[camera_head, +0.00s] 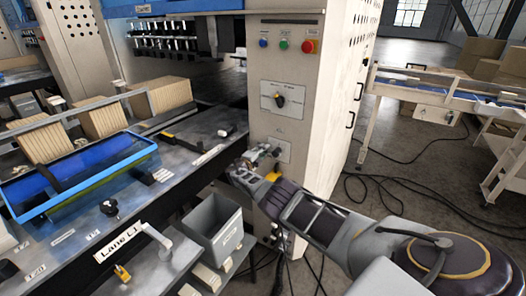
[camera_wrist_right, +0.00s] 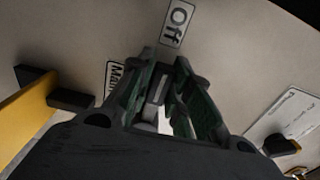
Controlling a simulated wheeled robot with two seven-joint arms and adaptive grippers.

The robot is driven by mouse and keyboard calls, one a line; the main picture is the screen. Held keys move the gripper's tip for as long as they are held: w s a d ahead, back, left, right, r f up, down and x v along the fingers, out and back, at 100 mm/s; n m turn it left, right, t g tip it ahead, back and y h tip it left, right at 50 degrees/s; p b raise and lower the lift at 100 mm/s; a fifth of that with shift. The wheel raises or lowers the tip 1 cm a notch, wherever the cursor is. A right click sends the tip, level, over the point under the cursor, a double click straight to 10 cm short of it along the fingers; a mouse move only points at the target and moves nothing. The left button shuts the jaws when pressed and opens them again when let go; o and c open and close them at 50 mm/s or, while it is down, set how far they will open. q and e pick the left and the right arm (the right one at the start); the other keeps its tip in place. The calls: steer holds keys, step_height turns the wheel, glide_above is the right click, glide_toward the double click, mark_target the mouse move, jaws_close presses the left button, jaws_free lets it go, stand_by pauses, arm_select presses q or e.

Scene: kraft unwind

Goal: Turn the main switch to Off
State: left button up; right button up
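My right gripper (camera_head: 262,156) is at the lower part of the beige cabinet's front face, in front of a small grey plate (camera_head: 283,147). In the right wrist view, the two green-padded fingers of my right gripper (camera_wrist_right: 166,75) point at the panel, one on each side of a dark grey piece that looks like the main switch handle (camera_wrist_right: 157,88). I cannot tell whether they press on it. An "Off" label (camera_wrist_right: 177,22) lies just beyond the fingertips, and a partly hidden "Main" label (camera_wrist_right: 114,74) lies left of them. My left gripper is not in view.
Above on the cabinet (camera_head: 335,110) are another rotary switch (camera_head: 279,100) and blue, green and red buttons (camera_head: 283,44). A grey bin (camera_head: 213,225) stands left of my arm. Cables (camera_head: 385,185) lie on the floor. A conveyor (camera_head: 450,90) stands at right.

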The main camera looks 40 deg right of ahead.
steer(key=o, duration=0.3)
steer(key=shift+v, duration=1)
steer(key=v, duration=1)
stand_by(0.7)
steer(key=shift+f, duration=0.1)
stand_by(0.6)
